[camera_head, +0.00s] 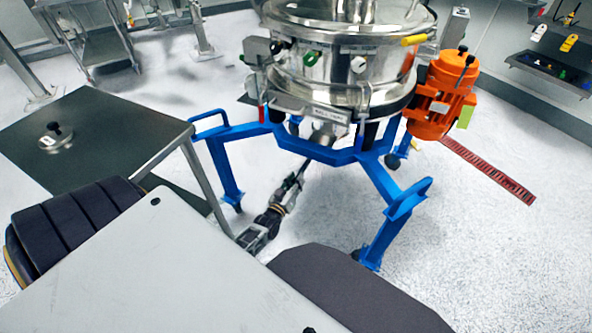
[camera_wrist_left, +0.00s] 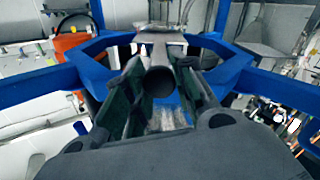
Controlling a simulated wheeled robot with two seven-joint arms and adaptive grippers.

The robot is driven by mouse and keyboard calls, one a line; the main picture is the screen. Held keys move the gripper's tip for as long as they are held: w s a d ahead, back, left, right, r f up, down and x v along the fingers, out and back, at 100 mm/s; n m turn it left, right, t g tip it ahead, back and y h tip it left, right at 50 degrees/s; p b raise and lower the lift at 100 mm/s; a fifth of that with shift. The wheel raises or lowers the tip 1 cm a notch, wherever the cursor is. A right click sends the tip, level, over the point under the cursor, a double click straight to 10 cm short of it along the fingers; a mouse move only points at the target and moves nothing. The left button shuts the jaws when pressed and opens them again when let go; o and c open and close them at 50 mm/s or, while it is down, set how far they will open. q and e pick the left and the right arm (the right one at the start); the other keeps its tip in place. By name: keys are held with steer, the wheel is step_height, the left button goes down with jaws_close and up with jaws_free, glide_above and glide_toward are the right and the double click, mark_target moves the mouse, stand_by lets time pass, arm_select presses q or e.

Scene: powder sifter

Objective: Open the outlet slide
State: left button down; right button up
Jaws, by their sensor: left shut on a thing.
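The powder sifter (camera_head: 340,65) is a round steel vessel on a blue frame (camera_head: 320,152). Its steel outlet (camera_head: 325,134) hangs under the vessel inside the frame. My left gripper (camera_head: 300,171) reaches under the sifter from the front, close below the outlet. In the left wrist view, my left gripper (camera_wrist_left: 160,80) is shut on the dark round end of the outlet slide's handle (camera_wrist_left: 158,82), with one finger on each side. Steel of the outlet shows just beyond it. The slide plate is hard to make out. My right gripper is not in view.
An orange motor (camera_head: 440,92) sits on the sifter's right side. Blue frame legs (camera_head: 385,230) stand on both sides of my left gripper. A dark-topped table (camera_head: 95,125) with a small round weight-like piece (camera_head: 56,138) is at left.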

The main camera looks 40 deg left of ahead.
arm_select(q)
steer(key=c, duration=1.1)
jaws_free()
steer(key=shift+c, duration=0.2)
steer(key=shift+s, duration=0.15)
steer(key=s+d, duration=0.2)
steer(key=s, duration=0.9)
steer(key=shift+s, duration=0.3)
